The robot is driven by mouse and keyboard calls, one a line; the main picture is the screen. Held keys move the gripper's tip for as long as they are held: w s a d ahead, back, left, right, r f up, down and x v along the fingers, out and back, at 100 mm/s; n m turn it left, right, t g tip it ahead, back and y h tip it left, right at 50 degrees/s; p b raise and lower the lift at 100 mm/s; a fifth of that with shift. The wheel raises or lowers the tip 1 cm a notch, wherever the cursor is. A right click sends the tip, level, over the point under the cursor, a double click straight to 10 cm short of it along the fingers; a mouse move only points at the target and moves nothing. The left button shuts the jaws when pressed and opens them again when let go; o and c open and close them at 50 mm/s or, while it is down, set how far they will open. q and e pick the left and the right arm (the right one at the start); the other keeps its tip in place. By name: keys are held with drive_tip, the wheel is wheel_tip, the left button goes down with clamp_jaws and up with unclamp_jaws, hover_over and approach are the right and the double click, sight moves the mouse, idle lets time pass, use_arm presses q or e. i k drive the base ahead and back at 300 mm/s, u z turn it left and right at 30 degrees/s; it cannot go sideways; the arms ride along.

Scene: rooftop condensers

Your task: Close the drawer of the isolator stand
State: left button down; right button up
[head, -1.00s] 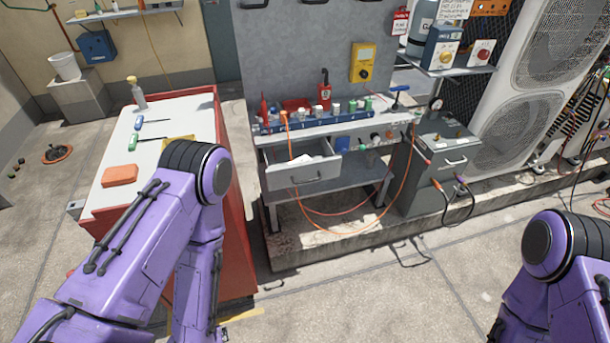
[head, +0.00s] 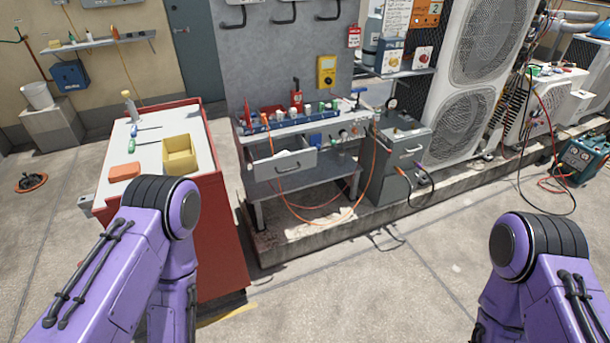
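The isolator stand (head: 318,183) is a grey metal bench against a grey panel, in the middle of the head view. Its drawer (head: 283,165) sticks out at the front left, pulled open, with a handle on its front face and something white inside. Both my purple arms show only by their upper parts, at the lower left and lower right. Neither gripper is in the picture. No part of my arms touches the drawer.
A red cart (head: 215,230) with a white top stands left of the stand, carrying a yellow bin (head: 180,155) and an orange block (head: 125,172). A grey cabinet (head: 401,160) stands right of the stand. Orange cables (head: 372,175) hang in front. The stand rests on a concrete plinth (head: 300,236); floor before it is clear.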

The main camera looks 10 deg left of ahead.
sight(300, 158)
drive_tip(key=z, duration=0.45)
drive_tip(key=i, duration=1.5)
drive_tip(key=u, duration=0.45)
